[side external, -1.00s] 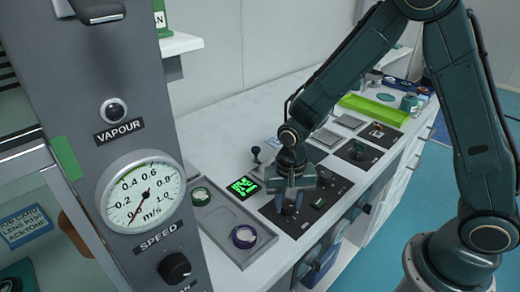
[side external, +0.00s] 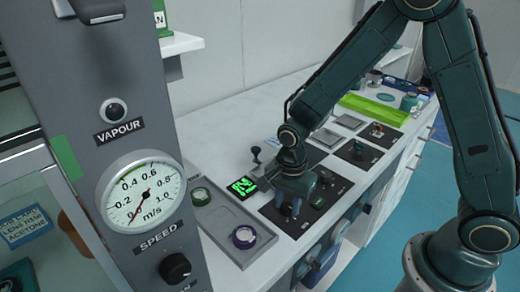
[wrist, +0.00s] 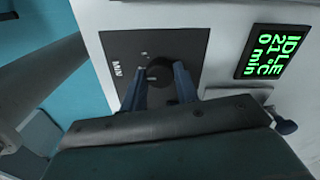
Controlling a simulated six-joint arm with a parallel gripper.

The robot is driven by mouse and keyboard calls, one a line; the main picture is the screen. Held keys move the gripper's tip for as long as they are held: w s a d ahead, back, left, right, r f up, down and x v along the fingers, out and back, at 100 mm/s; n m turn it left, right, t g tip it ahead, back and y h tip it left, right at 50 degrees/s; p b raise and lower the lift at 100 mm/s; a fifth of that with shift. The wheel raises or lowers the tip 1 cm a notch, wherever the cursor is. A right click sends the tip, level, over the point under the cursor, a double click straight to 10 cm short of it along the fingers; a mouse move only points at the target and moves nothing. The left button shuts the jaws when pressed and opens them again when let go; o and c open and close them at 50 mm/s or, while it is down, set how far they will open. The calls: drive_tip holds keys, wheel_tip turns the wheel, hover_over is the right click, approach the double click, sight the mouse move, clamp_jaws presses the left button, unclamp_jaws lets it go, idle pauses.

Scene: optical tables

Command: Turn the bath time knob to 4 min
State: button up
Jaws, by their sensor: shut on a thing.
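The bath time knob (wrist: 159,72) is a dark round knob on a black panel (wrist: 195,42) in the wrist view. My gripper (wrist: 162,80) is over this panel with its two blue fingers on either side of the knob, shut on it. In the side view my gripper (side external: 286,207) reaches down to the black panel (side external: 325,205), and its fingers hide the knob. The green display (wrist: 274,45) reads IDLE, 21 °C, 0 min; it also shows in the side view (side external: 243,187).
A grey tray (side external: 218,222) with two round containers lies left of the panel. A small joystick-like post (side external: 256,153) stands behind the display. More black panels and a green tray (side external: 375,108) lie farther back. A grey column with a speed dial (side external: 142,196) fills the left foreground.

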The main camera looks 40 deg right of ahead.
sight(287, 206)
idle(0.4)
drive_tip(key=o, duration=1)
wheel_tip(287, 206, up, 14)
drive_tip(key=shift+f, duration=0.1)
idle(0.5)
